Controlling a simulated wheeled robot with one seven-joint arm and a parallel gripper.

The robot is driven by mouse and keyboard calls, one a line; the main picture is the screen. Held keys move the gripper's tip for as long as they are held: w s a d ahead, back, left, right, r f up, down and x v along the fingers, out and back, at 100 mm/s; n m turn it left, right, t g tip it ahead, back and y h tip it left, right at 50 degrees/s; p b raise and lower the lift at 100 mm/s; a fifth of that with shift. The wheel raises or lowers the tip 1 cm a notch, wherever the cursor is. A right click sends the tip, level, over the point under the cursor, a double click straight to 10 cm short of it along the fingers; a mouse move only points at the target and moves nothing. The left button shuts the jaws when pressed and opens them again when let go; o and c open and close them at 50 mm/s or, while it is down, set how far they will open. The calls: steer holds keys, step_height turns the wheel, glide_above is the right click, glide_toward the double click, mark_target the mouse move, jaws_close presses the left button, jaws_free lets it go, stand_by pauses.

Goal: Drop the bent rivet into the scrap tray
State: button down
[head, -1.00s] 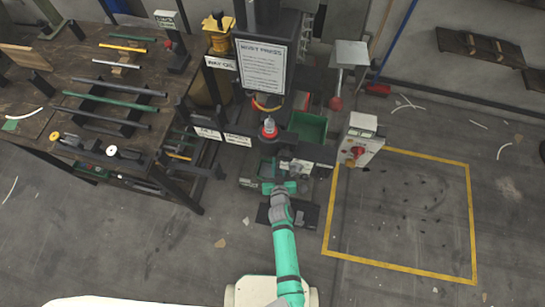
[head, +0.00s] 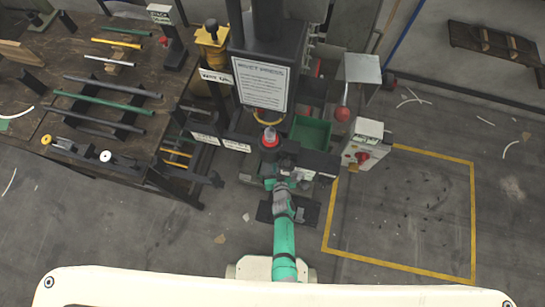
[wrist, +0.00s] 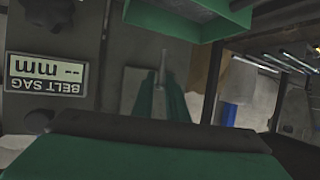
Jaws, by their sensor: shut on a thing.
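My gripper (wrist: 163,92) shows in the wrist view as two dark green fingers closed together on a thin grey piece (wrist: 163,60), which looks like the bent rivet. Its bend cannot be made out. A green tray (wrist: 185,24) lies across the top of the wrist view, beyond the fingertips and apart from them. In the head view, my gripper (head: 279,184) is low in front of the rivet press, with its tips partly hidden. A green open tray (head: 311,133), perhaps the scrap tray, sits behind and right of it at the press.
The press signboard (head: 260,84) stands above a red-and-grey part (head: 270,137). A control box with a red knob (head: 363,147) is to the right. A workbench with rods (head: 110,86) is at left. The yellow-marked floor (head: 400,215) is mostly clear. A "BELT SAG" display (wrist: 45,78) is close at left.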

steer(key=shift+f, duration=0.6)
steer(key=c, duration=1.7)
jaws_free()
steer(key=shift+o, duration=0.2)
steer(key=shift+s, duration=0.1)
steer(key=v, duration=1)
steer(key=shift+s, duration=0.3)
steer(key=shift+s+d+r, duration=0.1)
steer(key=shift+s+r, duration=0.05)
